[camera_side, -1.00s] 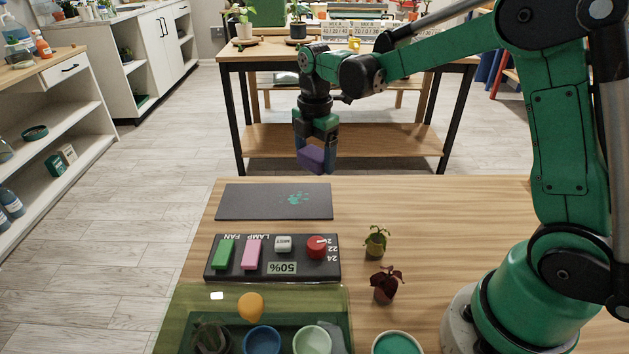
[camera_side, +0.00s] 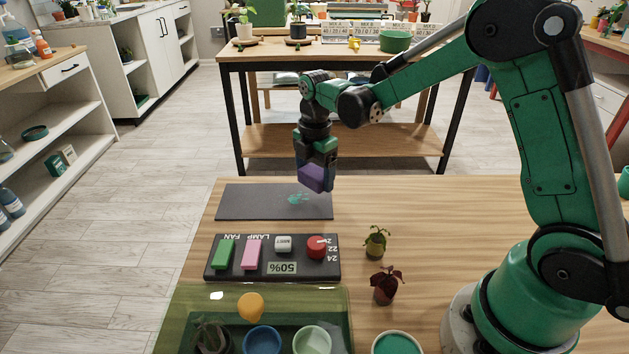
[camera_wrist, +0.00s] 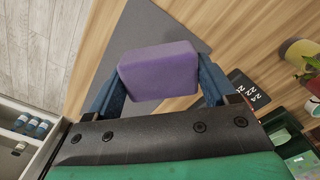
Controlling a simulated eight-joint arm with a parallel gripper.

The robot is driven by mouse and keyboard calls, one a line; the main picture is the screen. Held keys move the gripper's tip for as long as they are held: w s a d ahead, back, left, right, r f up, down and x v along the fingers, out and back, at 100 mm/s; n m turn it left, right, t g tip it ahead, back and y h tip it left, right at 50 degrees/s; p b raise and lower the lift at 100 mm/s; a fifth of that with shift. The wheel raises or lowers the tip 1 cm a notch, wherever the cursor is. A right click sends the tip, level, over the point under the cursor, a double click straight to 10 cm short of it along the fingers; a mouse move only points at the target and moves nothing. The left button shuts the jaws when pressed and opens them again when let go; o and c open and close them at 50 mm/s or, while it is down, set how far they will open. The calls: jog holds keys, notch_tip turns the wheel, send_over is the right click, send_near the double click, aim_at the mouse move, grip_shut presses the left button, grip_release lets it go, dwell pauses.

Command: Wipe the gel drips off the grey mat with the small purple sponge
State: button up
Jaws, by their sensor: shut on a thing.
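The small purple sponge (camera_side: 313,178) is held between the fingers of my gripper (camera_side: 316,172), which is shut on it. It also shows in the wrist view (camera_wrist: 158,70) between the two blue fingers. The grey mat (camera_side: 245,203) lies flat at the far left part of the table. Green gel drips (camera_side: 298,198) lie on the mat's right half. In the side view the sponge appears just above the drips, near the mat's far right edge; whether it touches the mat is unclear. In the wrist view the mat (camera_wrist: 145,30) lies below the sponge, and the drips are hidden.
A control panel (camera_side: 272,267) with green, pink, white and red controls lies in front of the mat. Two small potted plants (camera_side: 376,242) (camera_side: 385,285) stand to its right. Bare table lies right of the mat.

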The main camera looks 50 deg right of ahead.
aim_at(314, 199)
notch_tip(314, 199, down, 4)
jog(key=shift+r, duration=0.2)
jog(key=shift+w+a, duration=0.2)
jog(key=shift+c, duration=0.6)
jog(key=shift+w+a+f, duration=0.3)
jog(key=shift+w+a, duration=0.5)
jog(key=shift+w, duration=0.05)
jog(key=shift+w+a, duration=1.6)
jog(key=shift+s+d, duration=2.6)
jog(key=shift+r, duration=4.15)
